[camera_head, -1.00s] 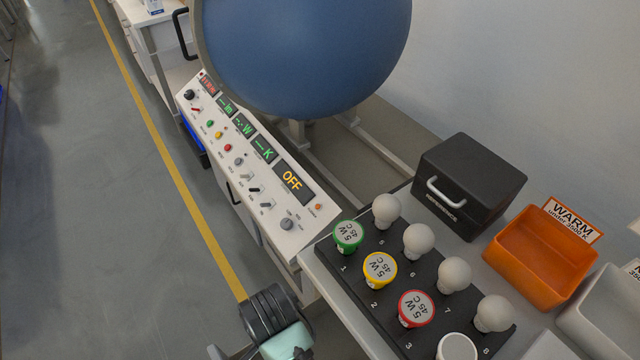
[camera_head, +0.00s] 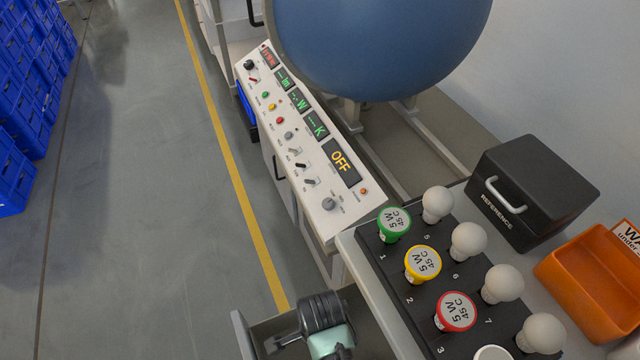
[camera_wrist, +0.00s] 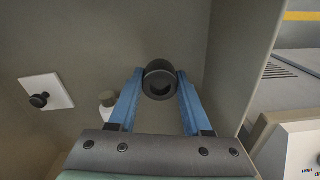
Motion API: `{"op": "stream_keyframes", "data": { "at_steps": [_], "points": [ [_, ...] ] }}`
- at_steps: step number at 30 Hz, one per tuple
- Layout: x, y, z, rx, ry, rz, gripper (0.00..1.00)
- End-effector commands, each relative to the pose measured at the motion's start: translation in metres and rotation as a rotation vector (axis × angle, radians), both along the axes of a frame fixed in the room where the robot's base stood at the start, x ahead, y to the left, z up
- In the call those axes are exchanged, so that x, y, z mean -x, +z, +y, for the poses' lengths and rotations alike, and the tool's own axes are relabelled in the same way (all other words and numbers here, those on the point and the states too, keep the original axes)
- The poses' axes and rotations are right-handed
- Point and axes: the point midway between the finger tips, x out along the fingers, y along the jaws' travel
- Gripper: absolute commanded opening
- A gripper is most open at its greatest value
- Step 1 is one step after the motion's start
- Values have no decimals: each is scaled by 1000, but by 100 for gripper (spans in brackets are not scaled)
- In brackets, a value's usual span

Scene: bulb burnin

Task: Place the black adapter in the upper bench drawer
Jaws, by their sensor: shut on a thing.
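The black adapter (camera_wrist: 160,78) is a short dark cylinder with a round opening, in the upper middle of the wrist view. My gripper (camera_wrist: 160,85) is shut on it with its two blue fingers, one on each side. Below it lies the grey-beige floor of an open drawer (camera_wrist: 225,70), with a wall at right. In the head view the open bench drawer (camera_head: 243,332) sticks out at the bottom, left of the bench. My gripper's wrist (camera_head: 325,318) is over this drawer, and the adapter is hidden there. I cannot tell whether the adapter touches the drawer floor.
In the drawer lie a white square plate with a black knob (camera_wrist: 45,93) and a small whitish piece (camera_wrist: 107,99), partly behind the left finger. The bulb rack (camera_head: 372,240), black reference box (camera_head: 530,190) and orange bin (camera_head: 590,285) stand on the bench.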

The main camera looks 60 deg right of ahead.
Motion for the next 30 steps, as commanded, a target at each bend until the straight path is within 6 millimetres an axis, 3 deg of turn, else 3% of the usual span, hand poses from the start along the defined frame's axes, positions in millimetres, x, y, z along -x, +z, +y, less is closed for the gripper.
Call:
{"op": "stream_keyframes", "data": {
  "at_steps": [3,14,15,19,30],
  "points": [
    [0,-12,0,1,1,-1,0],
    [0,-15,0,1,1,-1,0],
    [0,-15,0,1,1,-1,54],
    [0,-14,0,1,1,-1,78],
    [-1,-9,0,1,1,-2,79]
  ]
}}
